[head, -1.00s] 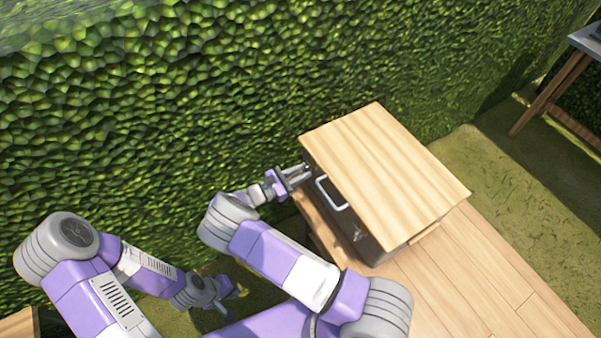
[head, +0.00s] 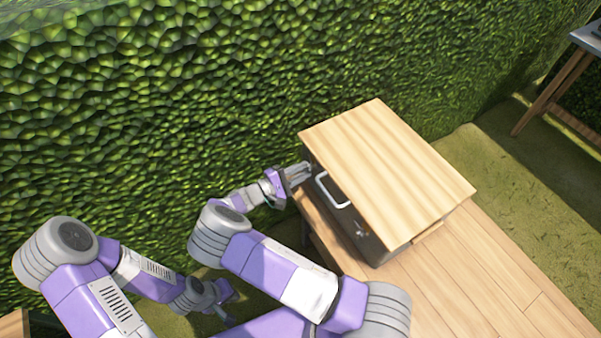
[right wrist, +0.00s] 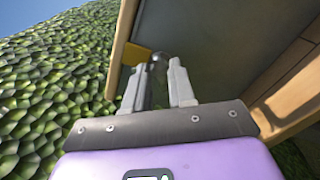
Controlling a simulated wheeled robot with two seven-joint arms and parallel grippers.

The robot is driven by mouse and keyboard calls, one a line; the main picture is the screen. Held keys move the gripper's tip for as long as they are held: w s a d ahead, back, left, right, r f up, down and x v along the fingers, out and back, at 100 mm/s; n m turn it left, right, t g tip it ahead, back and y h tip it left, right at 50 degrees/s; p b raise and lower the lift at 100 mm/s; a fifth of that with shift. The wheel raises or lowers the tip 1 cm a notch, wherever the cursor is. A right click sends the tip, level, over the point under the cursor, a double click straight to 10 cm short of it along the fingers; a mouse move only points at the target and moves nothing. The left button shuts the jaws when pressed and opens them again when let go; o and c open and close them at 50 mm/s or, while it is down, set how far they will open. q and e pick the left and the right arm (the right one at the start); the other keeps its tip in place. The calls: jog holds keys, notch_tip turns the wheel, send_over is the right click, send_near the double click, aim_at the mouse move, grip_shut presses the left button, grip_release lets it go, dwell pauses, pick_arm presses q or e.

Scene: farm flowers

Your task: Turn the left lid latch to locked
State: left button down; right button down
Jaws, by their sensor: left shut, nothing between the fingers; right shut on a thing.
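The box has a pale wooden lid (head: 385,170) and a dark front with a pale handle (head: 332,190). My right gripper (head: 304,170) is at the far left end of this front, under the lid's edge. In the right wrist view, its fingers (right wrist: 159,88) are closed around a dark, rounded piece, which appears to be the left lid latch (right wrist: 158,70). The fingers hide most of it, and I cannot tell its turn. A second, silvery latch (head: 360,231) shows at the other end of the front. My left gripper (head: 222,305) is low at the left, shut and empty, away from the box.
The box stands on a plank-topped wooden table (head: 490,270). A leafy hedge (head: 180,110) rises close behind the box and my right gripper. Another table (head: 570,75) stands at the far right, on grass. The planks right of the box are clear.

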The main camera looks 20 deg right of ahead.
jog(key=shift+f+m+b, duration=0.15)
jog(key=shift+m+b, duration=1)
jog(key=shift+m, duration=2.05)
jog(key=c, duration=1)
grip_release()
jog(key=s+a+p, duration=0.1)
jog(key=a, duration=0.6)
jog(key=shift+a, duration=0.25)
